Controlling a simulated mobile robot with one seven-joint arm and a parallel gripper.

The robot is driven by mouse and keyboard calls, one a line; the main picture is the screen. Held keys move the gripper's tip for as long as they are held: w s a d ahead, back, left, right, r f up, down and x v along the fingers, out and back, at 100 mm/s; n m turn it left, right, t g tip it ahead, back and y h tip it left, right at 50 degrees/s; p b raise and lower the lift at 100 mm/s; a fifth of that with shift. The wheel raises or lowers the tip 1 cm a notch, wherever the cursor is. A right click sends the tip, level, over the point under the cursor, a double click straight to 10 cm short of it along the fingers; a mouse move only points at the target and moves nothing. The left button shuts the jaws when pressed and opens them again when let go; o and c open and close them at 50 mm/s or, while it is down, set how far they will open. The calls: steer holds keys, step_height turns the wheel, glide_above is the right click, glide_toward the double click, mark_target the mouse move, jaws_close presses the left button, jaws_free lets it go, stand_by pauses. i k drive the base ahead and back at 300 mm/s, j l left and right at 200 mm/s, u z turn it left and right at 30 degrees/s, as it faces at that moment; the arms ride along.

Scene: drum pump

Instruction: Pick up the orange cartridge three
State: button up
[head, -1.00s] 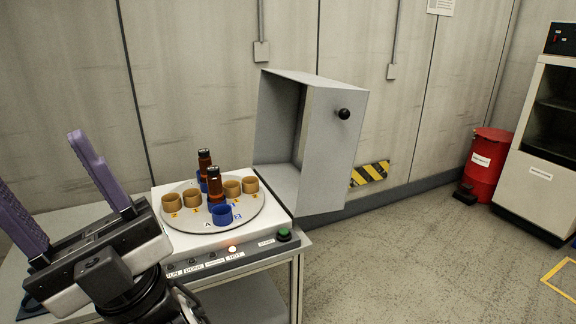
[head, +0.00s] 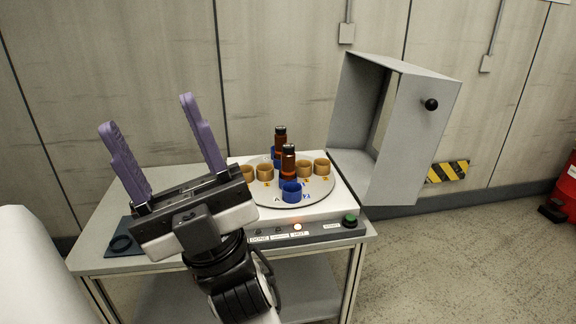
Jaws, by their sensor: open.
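My gripper (head: 163,143) is open and empty, its two purple fingers pointing up, in front of the left part of the table. To its right, a round grey turntable (head: 318,200) carries several tan-orange ring cups and blue cups. Two brown bottles with black caps (head: 289,160) (head: 280,142) stand in blue cups on it. An orange cup (head: 321,166) sits at the turntable's right side and another orange cup (head: 264,172) at its left. I cannot read which item is number three. The gripper hides part of the turntable's left edge.
A grey hood (head: 415,130) with a black knob stands open at the table's right. A dark mat (head: 125,238) with a black ring lies at the table's left. The front panel has a green button (head: 350,219) and a lit lamp (head: 297,227).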

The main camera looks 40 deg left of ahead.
mark_target(288, 156)
steer(key=i+j+u, duration=0.15)
steer(key=i+j, duration=0.25)
steer(key=i+j+u, duration=0.2)
steer(key=i+j, duration=0.2)
steer(key=i, duration=0.15)
steer(key=i+j+u, duration=0.15)
steer(key=i, duration=0.3)
steer(key=j, duration=0.1)
